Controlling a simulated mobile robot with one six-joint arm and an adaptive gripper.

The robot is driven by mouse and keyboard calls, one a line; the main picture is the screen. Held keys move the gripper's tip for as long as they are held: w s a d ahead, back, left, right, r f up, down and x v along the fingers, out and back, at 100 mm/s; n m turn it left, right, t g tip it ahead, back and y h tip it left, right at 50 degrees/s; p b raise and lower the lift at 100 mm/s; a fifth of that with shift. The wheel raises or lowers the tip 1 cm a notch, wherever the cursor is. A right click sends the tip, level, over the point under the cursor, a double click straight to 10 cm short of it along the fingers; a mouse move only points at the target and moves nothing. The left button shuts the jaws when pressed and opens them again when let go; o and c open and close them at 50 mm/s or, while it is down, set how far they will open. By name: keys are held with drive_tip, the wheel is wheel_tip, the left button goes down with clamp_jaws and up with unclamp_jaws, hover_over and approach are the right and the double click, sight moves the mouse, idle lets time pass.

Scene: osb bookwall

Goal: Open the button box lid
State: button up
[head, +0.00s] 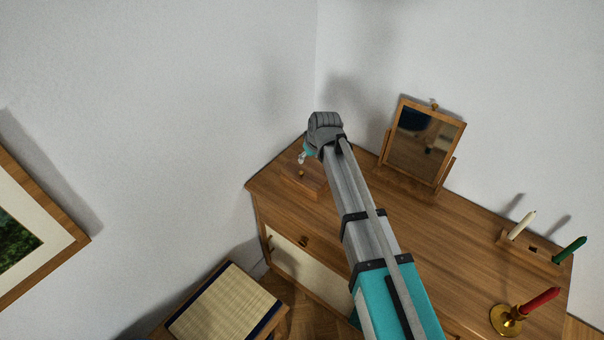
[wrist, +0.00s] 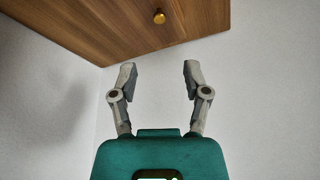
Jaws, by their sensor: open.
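The button box (head: 297,187), a small brown wooden box, sits at the far left corner of the dresser top. A small brass knob (head: 301,174) shows on it. My arm hides part of the box, and I cannot clearly tell the lid's position. My gripper (head: 302,156) is close by the box, mostly hidden behind my wrist. In the wrist view my gripper (wrist: 158,70) is open, with nothing between its two fingers. Beyond the fingertips is a wooden panel, seemingly the box lid (wrist: 110,25), with a brass knob (wrist: 159,16). The fingers look apart from the knob.
The wooden dresser (head: 460,240) carries a tilting mirror (head: 425,140) right of my arm. A candle rack (head: 535,248) and a brass candlestick (head: 506,320) stand farther right. Walls close in behind and left of the box. A woven-top stool (head: 225,305) stands in front.

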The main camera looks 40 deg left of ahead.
sight(301, 172)
drive_tip(key=shift+b+x, duration=5.15)
drive_tip(key=shift+x, duration=0.75)
clamp_jaws()
